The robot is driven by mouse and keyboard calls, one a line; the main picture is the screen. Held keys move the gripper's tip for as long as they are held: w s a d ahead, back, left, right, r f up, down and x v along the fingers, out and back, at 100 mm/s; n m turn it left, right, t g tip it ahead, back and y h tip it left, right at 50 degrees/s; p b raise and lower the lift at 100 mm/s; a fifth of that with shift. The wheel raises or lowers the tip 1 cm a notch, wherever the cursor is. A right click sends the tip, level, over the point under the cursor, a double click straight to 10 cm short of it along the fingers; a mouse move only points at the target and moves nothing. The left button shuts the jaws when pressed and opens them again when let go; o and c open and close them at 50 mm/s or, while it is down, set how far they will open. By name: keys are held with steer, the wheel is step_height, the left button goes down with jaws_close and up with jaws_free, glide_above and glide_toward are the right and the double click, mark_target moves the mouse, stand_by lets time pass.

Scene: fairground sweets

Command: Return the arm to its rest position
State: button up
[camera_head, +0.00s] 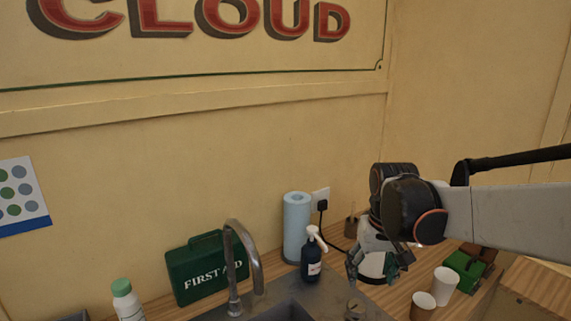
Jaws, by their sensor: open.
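My gripper (380,264) hangs at the right of the head view, below the dark wrist joint of my arm. Its fingers point down over the counter by the sink and are open. I see nothing held between them. My arm reaches in from the right edge, above the counter. A white rounded thing behind the gripper is partly hidden by it.
A sink with a curved metal tap (246,262) is at the lower middle. A soap bottle (311,262), paper towel roll (297,226) and green first aid box (206,270) stand by the wall. Two paper cups (434,293) stand right of my gripper, near a green object (468,266).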

steer(key=s+t+b, duration=0.1)
steer(key=s+t, duration=0.4)
steer(key=s, duration=1.2)
steer(key=shift+s+t+b, duration=0.15)
steer(key=shift+t+b, duration=0.15)
steer(key=shift+a+f, duration=0.1)
